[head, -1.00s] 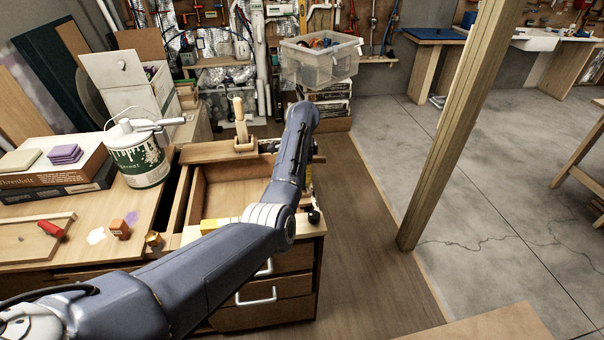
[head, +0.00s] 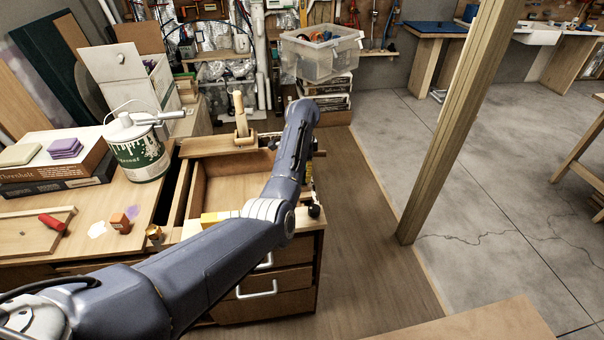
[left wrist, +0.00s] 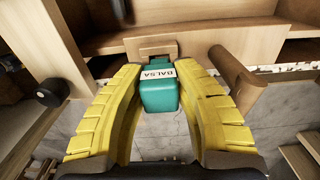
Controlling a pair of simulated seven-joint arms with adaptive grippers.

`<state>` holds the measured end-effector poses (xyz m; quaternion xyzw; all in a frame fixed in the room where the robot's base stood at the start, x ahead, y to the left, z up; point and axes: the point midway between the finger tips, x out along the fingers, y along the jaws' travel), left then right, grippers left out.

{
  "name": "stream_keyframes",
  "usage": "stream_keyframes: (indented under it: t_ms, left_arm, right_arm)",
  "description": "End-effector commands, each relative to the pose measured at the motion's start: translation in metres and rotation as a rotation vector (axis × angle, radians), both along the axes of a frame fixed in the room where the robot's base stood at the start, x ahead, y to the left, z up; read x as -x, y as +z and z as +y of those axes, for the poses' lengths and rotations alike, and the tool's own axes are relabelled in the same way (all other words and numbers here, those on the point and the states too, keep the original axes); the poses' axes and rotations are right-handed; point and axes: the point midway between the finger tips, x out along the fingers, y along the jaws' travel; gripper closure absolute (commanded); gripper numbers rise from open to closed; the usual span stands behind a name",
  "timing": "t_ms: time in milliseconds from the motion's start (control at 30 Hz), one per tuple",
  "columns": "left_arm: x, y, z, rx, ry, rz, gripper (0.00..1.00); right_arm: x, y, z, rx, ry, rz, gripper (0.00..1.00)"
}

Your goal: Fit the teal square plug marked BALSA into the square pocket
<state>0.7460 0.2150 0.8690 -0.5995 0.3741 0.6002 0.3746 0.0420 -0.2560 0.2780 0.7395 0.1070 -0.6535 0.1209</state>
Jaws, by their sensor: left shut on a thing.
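The teal plug (left wrist: 158,98) carries a white label reading BALSA on its upper face. In the left wrist view it sits between the two yellow fingers of my left gripper (left wrist: 160,100), which is shut on it. Just beyond the plug is a small wooden block (left wrist: 158,46) with a dark gap in it, below a wooden ledge. I cannot tell whether this is the square pocket, nor whether the plug touches it. In the head view my left arm hides the plug and most of the gripper, beside the bench's right end. My right gripper is not in view.
A wooden handle (left wrist: 240,92) stands close right of the fingers, and a black knob (left wrist: 52,91) is at left. The bench has an open tray (head: 232,190), with a paint can (head: 138,150) to its left. A wooden post (head: 455,130) rises at right; floor between is clear.

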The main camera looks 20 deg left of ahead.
Motion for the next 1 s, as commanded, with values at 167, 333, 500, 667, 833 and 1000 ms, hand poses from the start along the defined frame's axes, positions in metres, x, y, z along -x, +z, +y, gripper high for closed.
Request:
stream_keyframes:
  t_ms: [167,333,500,667,833,1000]
  left_arm:
    - [-0.0001,0.0001,0.0002,0.0,0.0,0.0,1.0]
    - [-0.0001,-0.0008,0.0002,0.0,0.0,0.0,1.0]
    - [0.0,-0.0028,0.0001,0.0,0.0,0.0,1.0]
    - [-0.0001,-0.0049,0.0,0.001,0.0,0.0,1.0]
    - [0.0,-0.0071,0.0,0.0,0.0,0.001,1.0]
    - [0.0,-0.0092,0.0,0.0,-0.001,0.001,1.0]
  right_arm:
    - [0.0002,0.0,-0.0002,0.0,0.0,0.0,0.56]
    - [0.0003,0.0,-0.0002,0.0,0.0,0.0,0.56]
    - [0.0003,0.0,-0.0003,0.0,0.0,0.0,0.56]
    - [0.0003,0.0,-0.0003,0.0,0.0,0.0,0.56]
    - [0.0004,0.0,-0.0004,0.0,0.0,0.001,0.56]
    - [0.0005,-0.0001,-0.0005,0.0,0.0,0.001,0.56]
